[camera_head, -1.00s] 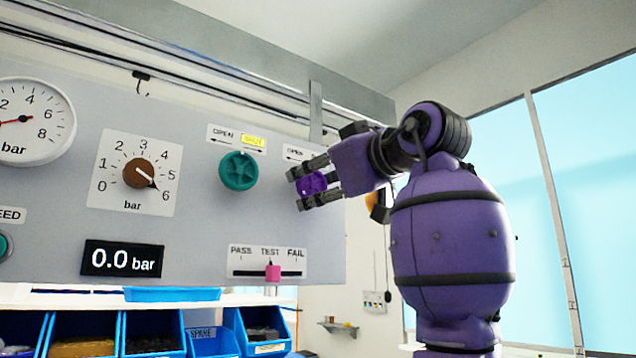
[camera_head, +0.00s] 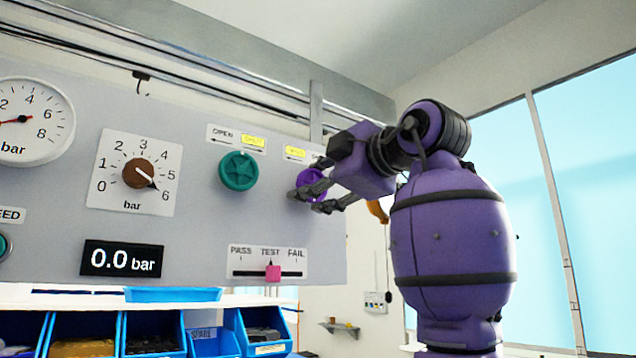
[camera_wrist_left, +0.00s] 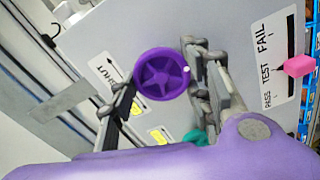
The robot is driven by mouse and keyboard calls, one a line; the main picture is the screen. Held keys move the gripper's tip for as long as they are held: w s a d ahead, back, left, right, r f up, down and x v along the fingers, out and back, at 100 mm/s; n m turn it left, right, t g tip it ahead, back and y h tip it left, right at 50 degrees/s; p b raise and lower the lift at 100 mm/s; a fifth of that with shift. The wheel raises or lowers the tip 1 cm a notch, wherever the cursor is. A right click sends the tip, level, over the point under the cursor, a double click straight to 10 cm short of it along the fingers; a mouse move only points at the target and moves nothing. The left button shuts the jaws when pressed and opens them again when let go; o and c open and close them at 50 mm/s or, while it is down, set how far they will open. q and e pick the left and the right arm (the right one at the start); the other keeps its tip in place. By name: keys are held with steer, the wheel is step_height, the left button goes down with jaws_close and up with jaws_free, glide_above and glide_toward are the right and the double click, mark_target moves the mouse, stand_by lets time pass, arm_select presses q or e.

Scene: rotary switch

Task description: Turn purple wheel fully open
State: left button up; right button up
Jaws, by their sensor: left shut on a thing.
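The purple wheel (camera_head: 313,184) is mounted on the grey panel, partly hidden by my gripper in the head view. It shows fully as a round, five-armed handwheel (camera_wrist_left: 162,74) in the left wrist view, with a small white mark at its right rim. My left gripper (camera_head: 307,199) is shut on the wheel, with dark fingers at opposite sides of its rim. In the wheel's label plate, the left label (camera_head: 295,153) is yellow; its lettering is too small to read. The SHUT label (camera_wrist_left: 105,70) is white. My right gripper is not in view.
A green wheel (camera_head: 239,171) sits left, its right label yellow. A brown knob (camera_head: 140,174) points near 6, above a 0.0 bar display (camera_head: 122,259). A pink slider (camera_head: 273,273) stands at TEST below. Blue bins (camera_head: 210,340) line the bottom.

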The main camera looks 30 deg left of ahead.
arm_select(q)
steer(key=shift+s+r+n, duration=0.15)
steer(key=shift+r+n, duration=0.15)
steer(key=shift+n, duration=0.4)
steer(key=o, duration=1.1)
steer(key=shift+f, duration=0.1)
steer(key=shift+o, duration=0.2)
steer(key=shift+d, duration=0.1)
steer(key=v, duration=1.1)
steer(key=shift+s+d, duration=0.2)
steer(key=shift+d, duration=0.15)
steer(key=shift+f, duration=0.1)
